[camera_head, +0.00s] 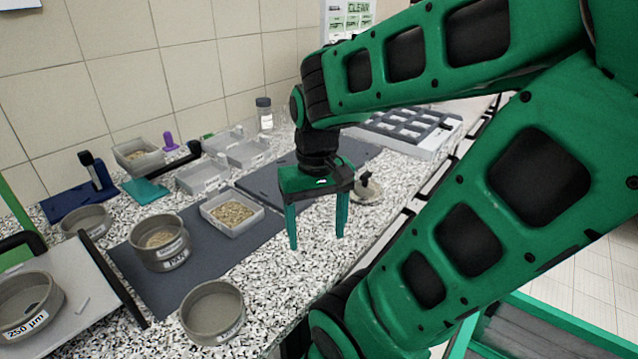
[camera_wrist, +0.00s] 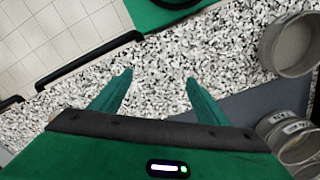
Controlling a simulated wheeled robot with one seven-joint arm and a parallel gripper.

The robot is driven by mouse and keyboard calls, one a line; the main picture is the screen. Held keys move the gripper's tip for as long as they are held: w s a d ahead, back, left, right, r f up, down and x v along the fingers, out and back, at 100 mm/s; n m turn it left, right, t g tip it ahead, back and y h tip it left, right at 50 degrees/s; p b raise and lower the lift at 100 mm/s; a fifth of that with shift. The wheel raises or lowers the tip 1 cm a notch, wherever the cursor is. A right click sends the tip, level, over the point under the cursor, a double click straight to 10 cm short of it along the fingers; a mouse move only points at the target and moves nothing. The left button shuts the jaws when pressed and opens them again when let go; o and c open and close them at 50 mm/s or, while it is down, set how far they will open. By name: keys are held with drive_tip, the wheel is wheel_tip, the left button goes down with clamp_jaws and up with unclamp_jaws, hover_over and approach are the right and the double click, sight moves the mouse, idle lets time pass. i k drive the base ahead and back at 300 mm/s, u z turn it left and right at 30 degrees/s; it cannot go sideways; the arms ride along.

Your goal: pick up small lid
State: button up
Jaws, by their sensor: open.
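The small lid (camera_head: 369,195) is a pale round disc with a dark knob on top. It lies on the speckled counter in the head view, just right of my gripper and partly hidden behind its right finger. My gripper (camera_head: 316,242) is open and empty, pointing down over the counter. In the wrist view the two green fingers are apart, with only speckled counter visible between their tips (camera_wrist: 159,75). The lid does not show in the wrist view.
A sieve (camera_head: 212,312) stands near the front edge, and another (camera_head: 160,242) holding grains stands on a dark mat. A tray of grains (camera_head: 232,212) is left of my gripper. A grey rack (camera_head: 405,127) is behind. The counter edge runs along the right.

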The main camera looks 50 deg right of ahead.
sight(366, 190)
drive_tip(key=k, duration=1.2)
drive_tip(key=z, duration=0.7)
drive_tip(key=i, duration=1.05)
drive_tip(key=u, duration=0.05)
